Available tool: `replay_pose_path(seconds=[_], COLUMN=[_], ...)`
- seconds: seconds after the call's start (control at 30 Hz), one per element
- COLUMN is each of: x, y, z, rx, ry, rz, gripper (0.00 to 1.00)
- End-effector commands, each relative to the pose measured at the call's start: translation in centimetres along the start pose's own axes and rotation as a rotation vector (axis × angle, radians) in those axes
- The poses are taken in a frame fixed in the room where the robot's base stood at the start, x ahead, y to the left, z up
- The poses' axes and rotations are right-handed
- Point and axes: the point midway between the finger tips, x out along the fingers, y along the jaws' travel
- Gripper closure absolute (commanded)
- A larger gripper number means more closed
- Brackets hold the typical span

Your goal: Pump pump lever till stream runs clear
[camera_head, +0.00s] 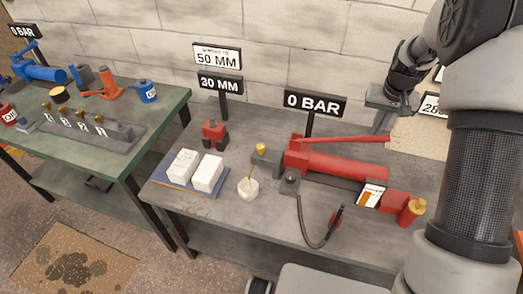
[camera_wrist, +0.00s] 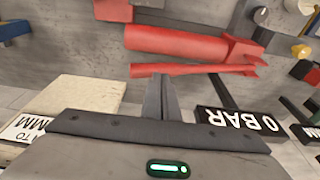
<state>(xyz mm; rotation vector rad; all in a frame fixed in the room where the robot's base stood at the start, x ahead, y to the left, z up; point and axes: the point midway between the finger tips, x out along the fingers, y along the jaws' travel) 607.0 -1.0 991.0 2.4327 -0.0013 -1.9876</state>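The red hand pump (camera_head: 335,165) lies on the grey bench, and its body also shows in the wrist view (camera_wrist: 175,42). Its red pump lever (camera_head: 350,139) runs along above the body, with the free end to the right; in the wrist view the lever (camera_wrist: 200,70) crosses just beyond my fingertips. My gripper (camera_head: 380,128) is above the lever near its free end. In the wrist view my gripper (camera_wrist: 162,78) has its fingers together with nothing seen between them. I cannot tell whether they touch the lever. No stream is visible.
A sign reading 0 BAR (camera_head: 315,102) stands behind the pump. A black hose (camera_head: 323,235) curls in front. A white cup (camera_head: 248,188), white blocks (camera_head: 207,173) and a small red tool (camera_head: 214,134) sit left. A green bench (camera_head: 150,130) stands further left.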

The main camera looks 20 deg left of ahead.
Motion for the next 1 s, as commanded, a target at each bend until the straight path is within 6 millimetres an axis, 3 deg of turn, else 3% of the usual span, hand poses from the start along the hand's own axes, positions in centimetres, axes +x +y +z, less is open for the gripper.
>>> replay_pose_path(seconds=[0.03,0.73,1.0], x=[1.1,8.7,6.7], y=[-0.1,-0.2,-0.2], z=[0.3,1.8,1.3], rx=[0.0,-0.001,-0.001], ry=[-0.002,-0.002,0.001], rz=[-0.001,-0.002,-0.003], gripper=[1.0,1.0,1.0])
